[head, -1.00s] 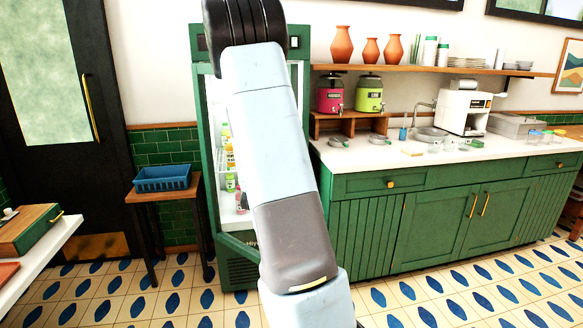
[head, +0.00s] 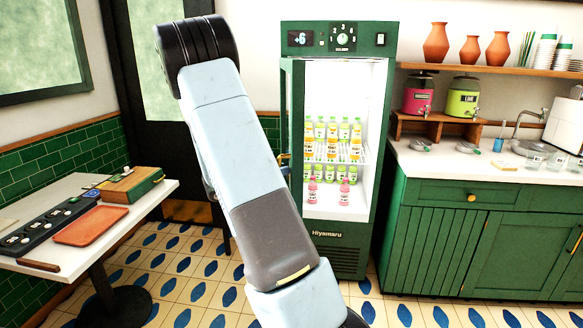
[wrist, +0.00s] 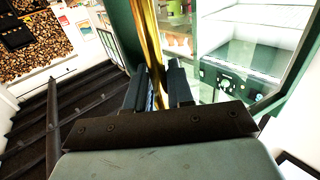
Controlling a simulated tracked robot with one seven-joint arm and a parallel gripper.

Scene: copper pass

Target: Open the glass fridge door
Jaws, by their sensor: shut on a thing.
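The green fridge (head: 338,228) stands right of my arm in the head view, its lit shelves of bottles in plain sight. Its door (head: 295,110) appears swung out at the left side, seen nearly edge-on as a narrow green frame. In the wrist view, the brass handle (wrist: 149,35) runs upright between the fingers of my gripper (wrist: 164,78), which is shut on it. The glass pane (wrist: 215,65) in its green frame lies right of the handle. In the head view my arm hides the gripper and most of the handle.
A table with an orange tray (head: 91,225) and a wooden box (head: 132,185) stands at left. A green counter (head: 440,235) stands close to the fridge's right side. Tiled floor shows between table and fridge.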

